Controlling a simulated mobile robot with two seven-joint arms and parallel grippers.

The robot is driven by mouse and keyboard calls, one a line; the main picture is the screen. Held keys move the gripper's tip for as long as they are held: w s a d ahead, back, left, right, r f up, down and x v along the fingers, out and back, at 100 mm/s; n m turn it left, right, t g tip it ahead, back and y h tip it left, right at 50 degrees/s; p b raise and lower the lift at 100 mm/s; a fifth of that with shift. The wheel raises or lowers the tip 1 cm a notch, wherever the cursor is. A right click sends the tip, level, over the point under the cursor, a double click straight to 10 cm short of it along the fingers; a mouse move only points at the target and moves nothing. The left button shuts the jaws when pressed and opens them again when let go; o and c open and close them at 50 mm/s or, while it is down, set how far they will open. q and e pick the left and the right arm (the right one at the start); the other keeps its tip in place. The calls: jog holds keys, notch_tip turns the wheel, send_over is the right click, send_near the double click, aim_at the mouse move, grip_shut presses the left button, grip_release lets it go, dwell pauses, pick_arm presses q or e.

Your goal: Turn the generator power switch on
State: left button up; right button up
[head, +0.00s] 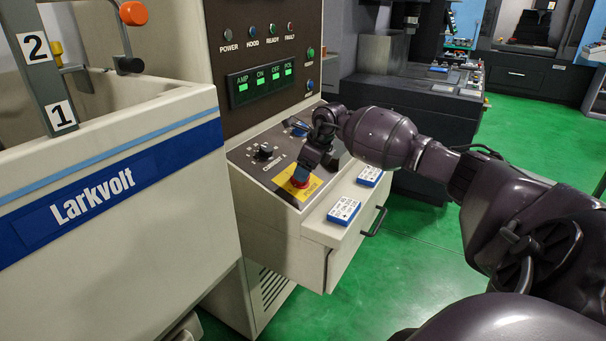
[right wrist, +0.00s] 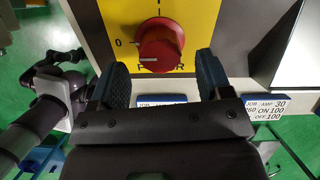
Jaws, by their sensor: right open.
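The generator power switch is a red rotary knob (right wrist: 160,46) on a yellow plate (right wrist: 185,15) in the right wrist view. A "0" is printed left of the knob and a second mark above it. A pale line on the knob lies roughly level, on its left side. In the head view the knob (head: 299,182) sits on the sloping console, partly covered by my right gripper (head: 302,172). The right gripper's fingers (right wrist: 163,70) are open, one on either side of the knob's near edge. I cannot tell whether they touch it.
Two blue-and-white cards (head: 343,210) (head: 370,176) lie on the ledge above the drawer handle (head: 374,221). A small black knob (head: 264,151) is on the console left of the switch. The green display (head: 262,82) is lit above. The Larkvolt tank (head: 110,195) stands at left.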

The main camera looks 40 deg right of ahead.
jog(key=shift+x, duration=1.55)
jog(key=c, duration=0.9)
